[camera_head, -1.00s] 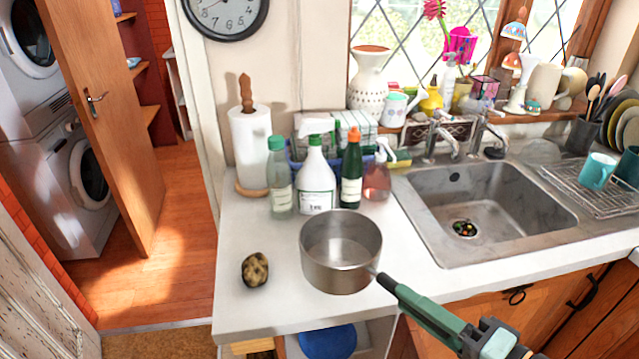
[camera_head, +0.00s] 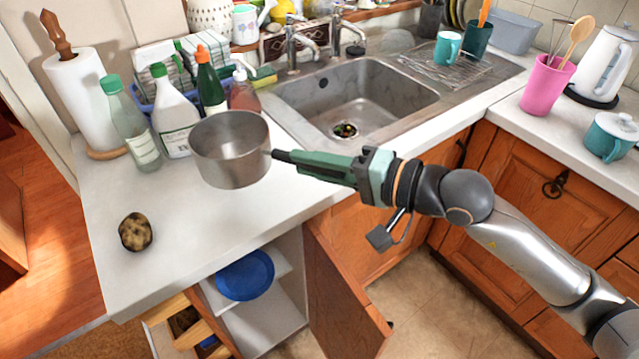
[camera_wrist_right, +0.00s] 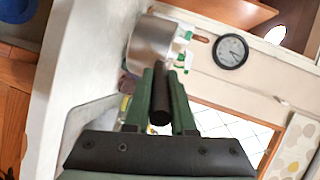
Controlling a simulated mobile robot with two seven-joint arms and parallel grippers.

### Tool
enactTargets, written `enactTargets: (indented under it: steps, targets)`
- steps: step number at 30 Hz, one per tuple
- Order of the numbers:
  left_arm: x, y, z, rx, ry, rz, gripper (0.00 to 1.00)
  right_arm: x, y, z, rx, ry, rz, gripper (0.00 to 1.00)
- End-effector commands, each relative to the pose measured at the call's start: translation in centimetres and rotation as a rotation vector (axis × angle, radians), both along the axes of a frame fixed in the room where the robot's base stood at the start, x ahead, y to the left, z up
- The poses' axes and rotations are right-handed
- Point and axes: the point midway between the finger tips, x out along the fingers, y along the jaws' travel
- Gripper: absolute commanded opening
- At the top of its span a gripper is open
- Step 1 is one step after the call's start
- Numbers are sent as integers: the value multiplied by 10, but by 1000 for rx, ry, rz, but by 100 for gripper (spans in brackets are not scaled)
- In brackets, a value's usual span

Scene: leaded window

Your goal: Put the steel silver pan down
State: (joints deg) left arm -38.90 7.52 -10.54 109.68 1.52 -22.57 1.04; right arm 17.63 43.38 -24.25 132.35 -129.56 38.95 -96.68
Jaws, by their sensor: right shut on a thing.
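The steel silver pan (camera_head: 232,165) is upright over the white counter (camera_head: 185,240), left of the sink; I cannot tell if its base touches the counter. My right gripper (camera_head: 290,158) is shut on the pan's dark handle, with the arm coming in from the right. In the right wrist view the pan (camera_wrist_right: 150,45) is beyond the green fingers (camera_wrist_right: 161,95), which hold the dark handle between them. My left gripper is not in view.
A brown mottled potato-like thing (camera_head: 135,232) lies on the counter, left of the pan. Bottles (camera_head: 174,120) and a paper towel roll (camera_head: 82,105) stand behind it. The sink (camera_head: 350,100) is to the right. A cupboard door (camera_head: 345,300) below hangs open. Bare counter lies in front of the pan.

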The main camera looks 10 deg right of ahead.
Motion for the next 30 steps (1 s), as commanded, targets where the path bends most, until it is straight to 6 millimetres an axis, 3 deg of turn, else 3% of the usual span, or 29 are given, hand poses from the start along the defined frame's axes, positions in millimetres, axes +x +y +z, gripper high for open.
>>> enactTargets:
  steps: [3, 9, 15, 22, 30]
  targets:
    - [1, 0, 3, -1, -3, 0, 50, 23, -11, -17, 4, -1, -2, 0]
    - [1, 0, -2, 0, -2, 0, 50, 46, -22, -48, 5, -6, -2, 0]
    - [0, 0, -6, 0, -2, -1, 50, 54, -25, -59, 5, -8, 0, 0]
    - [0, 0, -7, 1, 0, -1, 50, 57, -27, -89, 5, -5, -1, 0]
    - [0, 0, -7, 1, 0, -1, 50, 57, -27, -92, 5, -9, -1, 0]
